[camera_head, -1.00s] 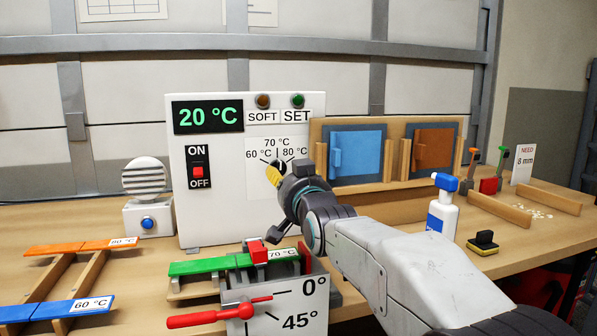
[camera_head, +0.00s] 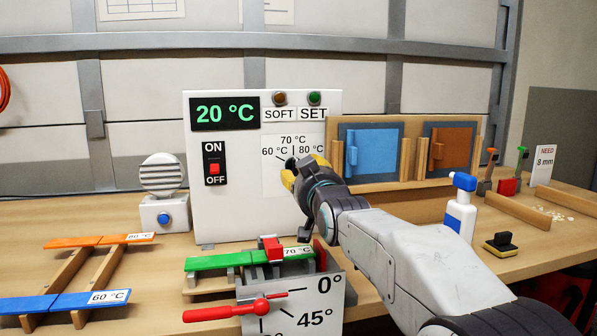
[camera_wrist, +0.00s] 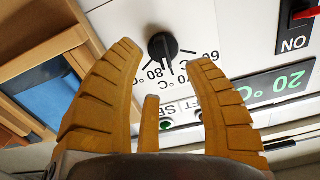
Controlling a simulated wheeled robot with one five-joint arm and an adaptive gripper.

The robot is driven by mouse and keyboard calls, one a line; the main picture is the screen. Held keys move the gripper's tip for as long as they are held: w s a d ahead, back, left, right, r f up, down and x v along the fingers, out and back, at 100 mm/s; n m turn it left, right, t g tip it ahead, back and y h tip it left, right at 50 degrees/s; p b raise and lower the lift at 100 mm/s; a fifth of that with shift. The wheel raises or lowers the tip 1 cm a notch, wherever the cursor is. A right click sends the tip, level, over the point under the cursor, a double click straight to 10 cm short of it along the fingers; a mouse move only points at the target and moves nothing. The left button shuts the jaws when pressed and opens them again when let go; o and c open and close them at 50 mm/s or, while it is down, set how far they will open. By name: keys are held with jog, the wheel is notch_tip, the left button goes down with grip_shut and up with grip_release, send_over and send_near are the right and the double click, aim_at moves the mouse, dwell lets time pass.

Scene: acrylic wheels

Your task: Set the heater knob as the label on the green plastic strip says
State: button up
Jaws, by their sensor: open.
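The heater is a white panel (camera_head: 225,212) with a black knob (camera_head: 291,163) below the marks 60, 70 and 80 °C. The knob (camera_wrist: 163,46) shows whole in the wrist view, upside down; I cannot tell its exact setting. The green plastic strip (camera_head: 210,263) lies in front of the heater, with a 70 °C label (camera_head: 297,251). My gripper (camera_head: 303,170) is at the knob, partly covering it in the head view. In the wrist view my gripper (camera_wrist: 165,56) is open, its yellow fingers on either side of the knob. Contact cannot be made out.
The heater display (camera_head: 225,113) reads 20 °C. Its red switch (camera_head: 214,168) is between ON and OFF labels. A red-handled lever (camera_head: 255,306) stands in front. Blue (camera_head: 370,152) and brown (camera_head: 453,150) doors are to the right, with a spray bottle (camera_head: 460,213) before them.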

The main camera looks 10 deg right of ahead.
aim_at(290, 164)
jog(key=shift+w, duration=2.7)
jog(key=shift+o, duration=0.2)
grip_shut()
